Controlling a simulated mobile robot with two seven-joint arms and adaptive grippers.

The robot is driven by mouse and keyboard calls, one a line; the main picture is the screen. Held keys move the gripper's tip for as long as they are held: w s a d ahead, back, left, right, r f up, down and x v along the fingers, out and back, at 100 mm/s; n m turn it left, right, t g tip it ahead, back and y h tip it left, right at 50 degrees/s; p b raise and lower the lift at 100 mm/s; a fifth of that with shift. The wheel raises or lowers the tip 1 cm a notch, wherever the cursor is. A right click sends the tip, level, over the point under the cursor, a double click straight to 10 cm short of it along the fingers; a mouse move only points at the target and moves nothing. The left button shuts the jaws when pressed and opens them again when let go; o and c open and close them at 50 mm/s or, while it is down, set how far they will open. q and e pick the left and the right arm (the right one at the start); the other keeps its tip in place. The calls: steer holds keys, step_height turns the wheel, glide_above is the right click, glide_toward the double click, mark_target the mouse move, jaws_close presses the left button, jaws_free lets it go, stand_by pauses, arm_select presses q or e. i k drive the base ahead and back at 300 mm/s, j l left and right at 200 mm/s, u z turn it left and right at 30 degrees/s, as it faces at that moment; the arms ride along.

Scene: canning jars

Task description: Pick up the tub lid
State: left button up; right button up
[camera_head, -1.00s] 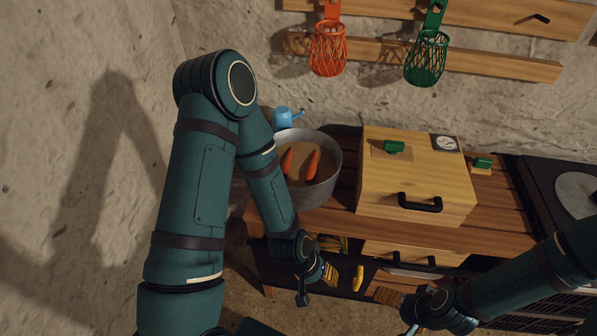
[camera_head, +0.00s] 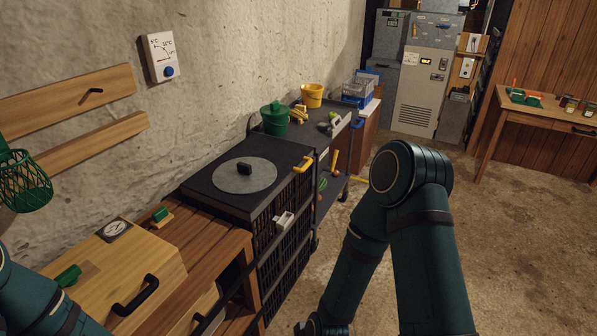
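A round grey disc with a black knob (camera_head: 244,176), which looks like the tub lid, lies flat on top of a dark crate-like cabinet (camera_head: 211,196) against the wall. Nothing touches its knob. My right arm (camera_head: 427,240) stands at the right of the picture, well apart from the disc. Its wrist runs down to the bottom edge and its fingers are out of view. Part of my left arm (camera_head: 40,300) shows at the bottom left corner, and its gripper is out of view. The metal tub is out of view.
A wooden box with a black handle (camera_head: 134,295) is on the bench at lower left. A green pot (camera_head: 275,122) and a yellow bucket (camera_head: 312,96) stand behind the cabinet. A green basket (camera_head: 22,184) hangs at left. The floor at right is open.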

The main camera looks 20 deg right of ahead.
mark_target(241, 175)
steer(key=z, duration=0.2)
steer(key=u, duration=0.65)
steer(key=i+l+u, duration=0.15)
steer(key=l+u, duration=1.2)
steer(key=l, duration=1.1)
steer(key=k+l+u, duration=0.1)
steer(key=l, duration=0.6)
steer(key=k+l+u, duration=0.1)
steer(key=l, duration=0.55)
